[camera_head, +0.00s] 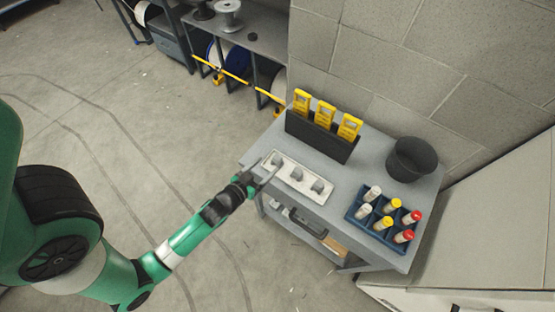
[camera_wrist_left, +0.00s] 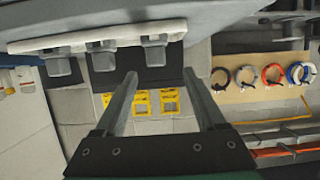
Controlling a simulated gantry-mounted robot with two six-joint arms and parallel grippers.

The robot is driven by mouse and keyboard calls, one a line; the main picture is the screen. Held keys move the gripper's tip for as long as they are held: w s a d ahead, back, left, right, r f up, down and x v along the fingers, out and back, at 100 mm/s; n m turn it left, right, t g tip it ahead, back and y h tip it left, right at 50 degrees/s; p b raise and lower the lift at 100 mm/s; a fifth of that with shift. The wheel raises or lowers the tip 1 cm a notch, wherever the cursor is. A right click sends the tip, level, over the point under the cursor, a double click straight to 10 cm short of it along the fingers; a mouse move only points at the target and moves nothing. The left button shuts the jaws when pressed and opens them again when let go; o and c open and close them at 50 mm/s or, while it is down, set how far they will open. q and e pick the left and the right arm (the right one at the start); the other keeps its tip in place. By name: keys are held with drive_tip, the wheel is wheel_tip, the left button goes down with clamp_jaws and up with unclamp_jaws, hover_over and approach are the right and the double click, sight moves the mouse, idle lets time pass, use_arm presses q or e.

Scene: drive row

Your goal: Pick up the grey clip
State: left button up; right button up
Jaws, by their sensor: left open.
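Three grey clips stand in a row on a white strip (camera_head: 306,191) along the near left edge of the table; they are the left clip (camera_head: 278,160), the middle clip (camera_head: 297,173) and the right clip (camera_head: 318,186). My left gripper (camera_head: 268,174) is open and empty at the left end of the strip, near the left clip. In the left wrist view the open fingers (camera_wrist_left: 160,88) point toward the wall, and the clip at the right end of the row (camera_wrist_left: 154,52) is closest to the gap between them. No clip is between the fingers. My right gripper is out of view.
A dark holder (camera_head: 318,139) with three yellow devices stands behind the strip. A blue rack (camera_head: 372,228) of several capped bottles is at the right, with a black bin (camera_head: 411,158) behind it. A lower shelf (camera_head: 305,228) holds tools.

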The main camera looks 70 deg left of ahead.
sight(276, 159)
use_arm(q)
drive_tip(key=shift+w+r+b+x, duration=0.1)
drive_tip(key=shift+b+x, duration=0.1)
drive_tip(key=shift+x, duration=1.2)
drive_tip(key=shift+w+r+b+x, duration=0.1)
drive_tip(key=shift+b+x, duration=0.05)
drive_tip(key=shift+x, duration=1.2)
drive_tip(key=shift+d, duration=0.15)
drive_tip(key=shift+c, duration=0.3)
clamp_jaws()
